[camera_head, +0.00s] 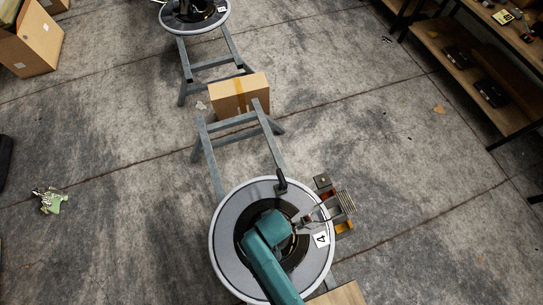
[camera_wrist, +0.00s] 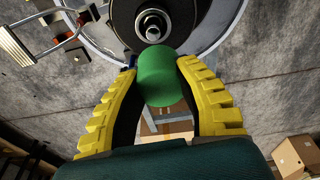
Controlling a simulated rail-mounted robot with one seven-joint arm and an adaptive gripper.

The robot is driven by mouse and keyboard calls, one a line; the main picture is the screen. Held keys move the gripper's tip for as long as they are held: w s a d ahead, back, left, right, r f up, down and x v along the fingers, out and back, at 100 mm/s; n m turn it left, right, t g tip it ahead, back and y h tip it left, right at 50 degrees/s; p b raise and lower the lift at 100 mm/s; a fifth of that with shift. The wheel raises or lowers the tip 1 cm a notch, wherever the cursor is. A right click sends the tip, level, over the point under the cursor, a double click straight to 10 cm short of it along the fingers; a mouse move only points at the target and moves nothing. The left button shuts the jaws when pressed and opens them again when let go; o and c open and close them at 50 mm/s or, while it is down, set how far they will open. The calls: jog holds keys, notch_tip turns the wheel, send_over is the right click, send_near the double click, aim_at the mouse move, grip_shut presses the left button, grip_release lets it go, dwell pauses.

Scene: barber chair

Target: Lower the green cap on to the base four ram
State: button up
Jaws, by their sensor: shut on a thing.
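The green cap (camera_wrist: 162,82) is held between the yellow fingers of my gripper (camera_wrist: 158,68) in the wrist view. The ram of base four (camera_wrist: 153,26) shows just past the cap as a silver ring with a dark hole, in a black hub. The cap's edge appears close to the ring; whether they touch I cannot tell. In the head view, base four (camera_head: 222,250) is a round grey disc with a pale rim and a label "4" (camera_head: 321,239). My teal arm covers its middle, so the cap and fingers are hidden there.
A bracket with a ribbed metal part (camera_head: 343,203) sticks out at the disc's right, and a black lever (camera_head: 281,180) rises at its rim. A cardboard box (camera_head: 238,93) stands behind. Another round base (camera_head: 166,18) is at the top. Shelves (camera_head: 470,60) stand at upper right.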

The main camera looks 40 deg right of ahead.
jog(key=shift+s+d+r, duration=0.15)
jog(key=shift+s+r, duration=0.15)
jog(key=shift+s, duration=0.1)
jog(key=shift+f, duration=0.1)
jog(key=shift+f+b, duration=2.15)
jog(key=shift+f, duration=2.2)
jog(key=shift+f+b, duration=0.5)
jog(key=shift+f, duration=0.2)
jog(key=o, duration=0.9)
